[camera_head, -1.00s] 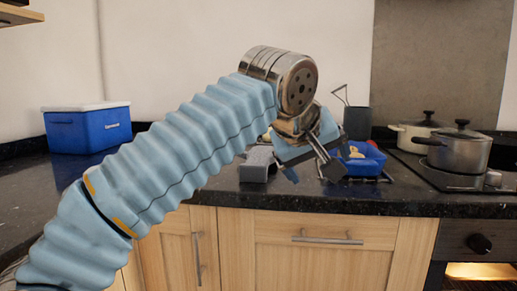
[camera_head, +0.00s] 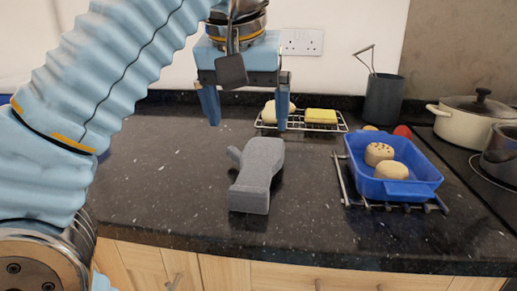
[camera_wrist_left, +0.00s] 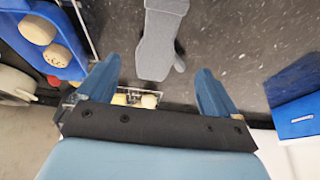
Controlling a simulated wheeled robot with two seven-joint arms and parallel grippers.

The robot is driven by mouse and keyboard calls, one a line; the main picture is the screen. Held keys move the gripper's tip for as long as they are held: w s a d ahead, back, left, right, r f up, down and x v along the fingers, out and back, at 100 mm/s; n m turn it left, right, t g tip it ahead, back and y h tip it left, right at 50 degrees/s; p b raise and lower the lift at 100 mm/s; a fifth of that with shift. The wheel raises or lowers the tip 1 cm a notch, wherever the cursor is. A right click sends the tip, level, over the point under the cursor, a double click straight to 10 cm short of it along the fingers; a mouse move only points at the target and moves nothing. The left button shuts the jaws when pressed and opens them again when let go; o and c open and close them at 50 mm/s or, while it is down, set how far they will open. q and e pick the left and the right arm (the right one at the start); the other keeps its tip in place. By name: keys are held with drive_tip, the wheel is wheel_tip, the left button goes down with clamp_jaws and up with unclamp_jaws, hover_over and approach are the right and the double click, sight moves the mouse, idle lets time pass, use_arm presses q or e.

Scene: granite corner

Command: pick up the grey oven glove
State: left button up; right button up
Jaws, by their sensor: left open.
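The grey oven glove (camera_head: 256,172) lies on the dark granite worktop, with its cuff towards the front edge and its thumb to the left. My left gripper (camera_head: 247,120) is above and behind the glove in the head view, apart from it. Its two blue fingers are spread with nothing between them. In the left wrist view the glove (camera_wrist_left: 160,38) shows beyond the open fingertips of the left gripper (camera_wrist_left: 158,75), roughly between them. Its upper end is cut off by the frame there. My right gripper is not in view.
A blue tray (camera_head: 428,185) with round bread pieces stands right of the glove on a wire rack. Another rack (camera_head: 341,125) behind holds a bun and a yellow sponge. A dark utensil pot (camera_head: 384,101) and cooking pots (camera_head: 468,122) stand at the right. Worktop left of the glove is clear.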

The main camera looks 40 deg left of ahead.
use_arm(q)
drive_tip(key=b, duration=0.3)
hover_over(255, 172)
drive_tip(key=s, duration=0.2)
drive_tip(key=f, duration=0.4)
drive_tip(key=d+f, duration=0.1)
drive_tip(key=f, duration=0.2)
drive_tip(key=shift+s, duration=0.15)
drive_tip(key=shift+b+x, duration=1.15)
drive_tip(key=shift+x, duration=1.95)
drive_tip(key=c, duration=1.2)
drive_tip(key=shift+d+r, duration=0.1)
drive_tip(key=shift+r, duration=0.3)
wheel_tip(255, 172, up, 3)
drive_tip(key=shift+f+p, duration=0.15)
drive_tip(key=shift+p, duration=0.7)
drive_tip(key=shift+s+d+r+p, duration=0.9)
drive_tip(key=shift+s+d+r, duration=1.5)
drive_tip(key=shift+d, duration=0.2)
drive_tip(key=shift+s+d+r+p, duration=0.9)
drive_tip(key=shift+s+d+r, duration=1.4)
drive_tip(key=shift+d, duration=0.3)
